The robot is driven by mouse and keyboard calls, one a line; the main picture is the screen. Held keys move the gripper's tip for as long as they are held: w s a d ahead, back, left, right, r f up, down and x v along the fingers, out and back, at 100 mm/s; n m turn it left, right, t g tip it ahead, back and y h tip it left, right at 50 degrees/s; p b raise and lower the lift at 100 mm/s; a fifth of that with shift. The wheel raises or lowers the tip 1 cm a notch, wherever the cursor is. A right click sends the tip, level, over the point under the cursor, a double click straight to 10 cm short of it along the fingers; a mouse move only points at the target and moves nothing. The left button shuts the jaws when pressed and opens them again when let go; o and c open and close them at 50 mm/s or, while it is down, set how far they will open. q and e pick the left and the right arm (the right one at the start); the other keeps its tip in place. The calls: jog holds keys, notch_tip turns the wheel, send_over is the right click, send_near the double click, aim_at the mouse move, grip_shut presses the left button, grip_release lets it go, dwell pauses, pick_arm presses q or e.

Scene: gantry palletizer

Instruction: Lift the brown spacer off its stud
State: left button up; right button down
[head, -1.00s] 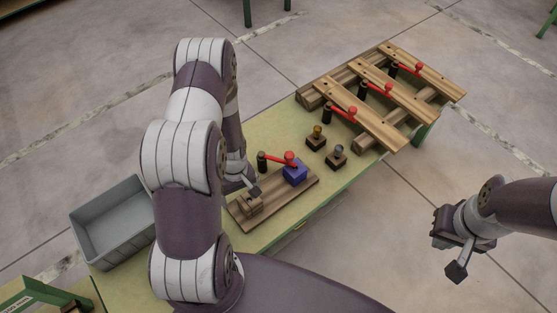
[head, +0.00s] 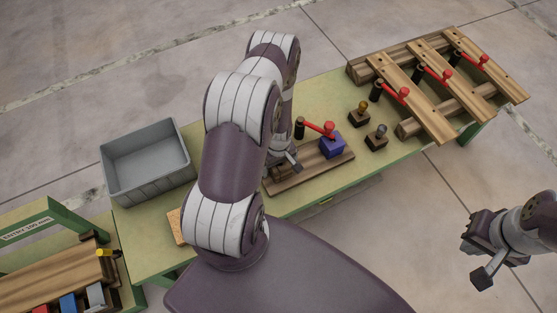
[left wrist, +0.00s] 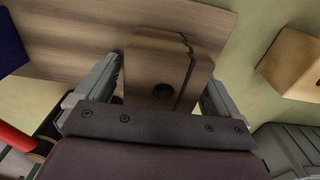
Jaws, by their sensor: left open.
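The brown spacer (left wrist: 160,72) is a wooden block with a dark round hole and a dark jagged line on its face. It is at the near left end of the wooden fixture board (head: 312,173); its stud is not clearly visible. My left gripper (left wrist: 160,95) is open, with one finger on each side of the spacer. I cannot tell whether the fingers touch it. In the head view, my left arm and gripper (head: 287,163) partly hide the spacer. My right gripper (head: 477,264) appears open and empty, right of the bench, over the floor.
A blue block (head: 331,147) and a red-handled clamp (head: 318,127) stand on the board. Two small knobbed blocks (head: 359,117) are beyond it. A grey bin (head: 148,165) and a tan block (head: 175,226) are left. A wooden rack (head: 430,75) with red clamps fills the far right.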

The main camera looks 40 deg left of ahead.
pick_arm(q)
jog(key=c, duration=1.1)
jog(key=shift+r+p, duration=3.35)
jog(key=shift+r, duration=0.2)
notch_tip(320, 180, up, 8)
jog(key=p, duration=0.7)
